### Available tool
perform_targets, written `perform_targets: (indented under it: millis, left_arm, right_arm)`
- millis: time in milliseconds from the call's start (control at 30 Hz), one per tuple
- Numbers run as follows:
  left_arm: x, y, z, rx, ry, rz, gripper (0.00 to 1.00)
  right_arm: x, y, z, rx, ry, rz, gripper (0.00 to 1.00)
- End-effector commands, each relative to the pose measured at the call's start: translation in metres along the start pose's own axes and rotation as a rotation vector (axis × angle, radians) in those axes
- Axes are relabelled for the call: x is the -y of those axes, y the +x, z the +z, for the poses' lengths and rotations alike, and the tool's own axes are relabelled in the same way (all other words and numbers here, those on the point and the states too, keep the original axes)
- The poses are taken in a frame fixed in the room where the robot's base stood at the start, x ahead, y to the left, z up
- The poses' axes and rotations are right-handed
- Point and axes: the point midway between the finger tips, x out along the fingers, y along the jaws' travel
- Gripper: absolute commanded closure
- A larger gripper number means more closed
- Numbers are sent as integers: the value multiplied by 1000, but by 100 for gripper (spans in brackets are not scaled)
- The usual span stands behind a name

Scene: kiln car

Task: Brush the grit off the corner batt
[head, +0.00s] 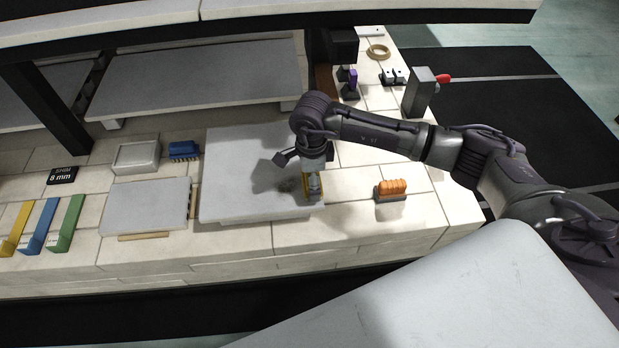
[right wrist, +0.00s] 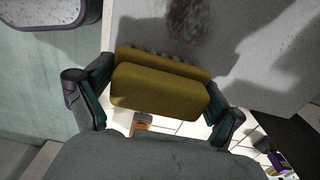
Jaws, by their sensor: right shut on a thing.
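The corner batt (head: 228,195) is a pale grey slab on the light brick deck in the middle of the head view. A dark grit patch (head: 286,185) lies near its right side. The grit also shows at the top of the right wrist view (right wrist: 189,18). My right gripper (head: 314,184) is over the batt's right edge, just right of the grit. It is shut on a yellow brush (right wrist: 160,88), whose bristle side faces the batt. In the head view the gripper partly hides the brush. I cannot tell whether the bristles touch the batt. My left gripper is not in view.
An orange brush (head: 391,187) stands to the right, a blue brush (head: 184,151) to the left. A smaller slab (head: 143,207), a square dish (head: 136,153) and yellow, blue and green strips (head: 65,224) lie left. A dark post (head: 319,62) and upper shelf (head: 270,22) rise behind.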

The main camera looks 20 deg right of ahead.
Motion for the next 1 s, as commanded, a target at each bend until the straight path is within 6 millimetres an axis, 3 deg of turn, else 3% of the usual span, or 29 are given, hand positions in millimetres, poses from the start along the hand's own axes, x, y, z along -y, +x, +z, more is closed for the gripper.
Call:
perform_targets:
  millis: [600,1000]
  left_arm:
    - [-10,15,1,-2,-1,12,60]
    - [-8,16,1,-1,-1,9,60]
  right_arm:
    - [0,2,45,1,-1,1,35]
    - [-1,1,48,1,-1,2,35]
